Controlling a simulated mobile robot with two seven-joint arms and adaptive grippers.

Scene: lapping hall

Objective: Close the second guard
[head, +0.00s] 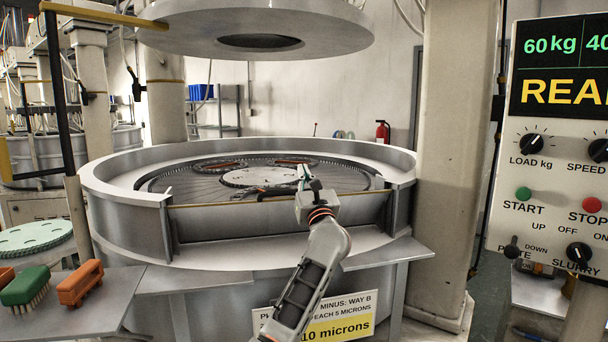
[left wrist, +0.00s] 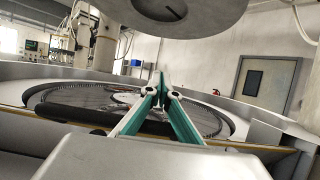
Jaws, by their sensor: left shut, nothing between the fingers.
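A low guard panel (head: 280,216) with a yellow top edge stands across the front opening of the round lapping machine's rim. A black bar (head: 275,195) lies along its top edge; it also shows in the left wrist view (left wrist: 75,112). A black frame with a yellow top bar (head: 105,15) stands upright at the left; I cannot tell whether it is another guard. My left gripper (head: 303,172) is shut and empty, above the front panel's edge, pointing over the plate. Its green fingers meet at the tips in the left wrist view (left wrist: 162,82). My right gripper is out of view.
The round upper plate (head: 200,32) hangs above the lower plate, which carries toothed carriers (head: 262,177). A shelf at the left bears brushes (head: 26,288). A control panel (head: 560,200) stands at the right, near a pale column (head: 447,150).

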